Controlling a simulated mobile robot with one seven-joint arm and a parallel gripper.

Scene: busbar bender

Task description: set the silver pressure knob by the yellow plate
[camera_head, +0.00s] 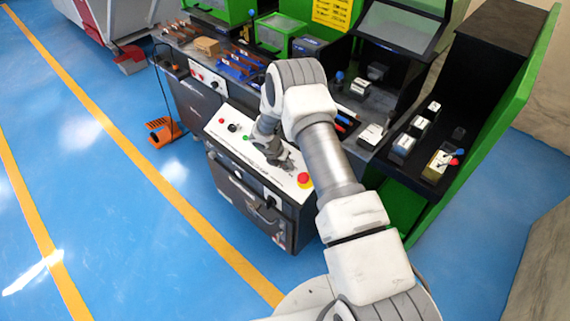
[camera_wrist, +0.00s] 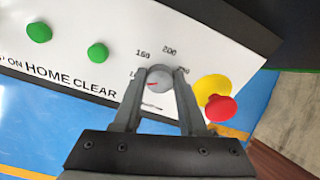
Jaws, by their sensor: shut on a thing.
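The silver pressure knob (camera_wrist: 160,82) sits on the white control panel, with a red mark on its face pointing left. Printed scale numbers, including 150 and 200, curve around it; some are partly hidden by the fingers. The yellow plate (camera_wrist: 204,86) lies just to its right, under a red mushroom button (camera_wrist: 221,107). My gripper (camera_wrist: 161,74) is shut on the knob, one finger on each side. In the head view my gripper (camera_head: 284,162) is over the panel and hides the knob.
The white panel (camera_head: 232,143) also carries green buttons (camera_wrist: 97,51) left of the knob. The red button (camera_head: 304,180) stands close to my right finger. Machines with parts on their decks are behind the arm. Blue floor (camera_head: 100,200) is clear at left.

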